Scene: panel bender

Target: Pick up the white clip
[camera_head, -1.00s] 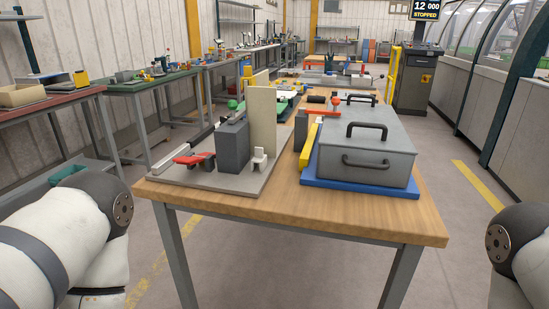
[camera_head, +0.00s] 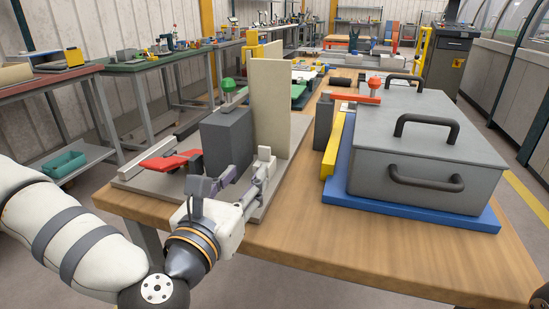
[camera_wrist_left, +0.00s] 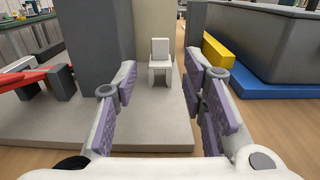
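The white clip (camera_wrist_left: 160,70) stands upright on the grey base plate (camera_wrist_left: 130,135), in front of a beige upright panel (camera_wrist_left: 155,20). In the head view only the upper part of the clip (camera_head: 264,153) shows above my left gripper; its lower part is hidden. My left gripper (camera_head: 243,176) is open and empty, low over the plate and pointing at the clip. In the left wrist view the clip appears between the two purple-padded fingers, apart from them and beyond the tips. My right gripper is out of view.
A dark grey block (camera_head: 227,138) stands left of the clip, with a red toggle handle (camera_head: 165,160) beside it. To the right, a grey lidded box (camera_head: 425,150) sits on a blue base (camera_head: 400,210) with a yellow bar (camera_head: 333,145). Bare wooden tabletop (camera_head: 310,235) lies in front.

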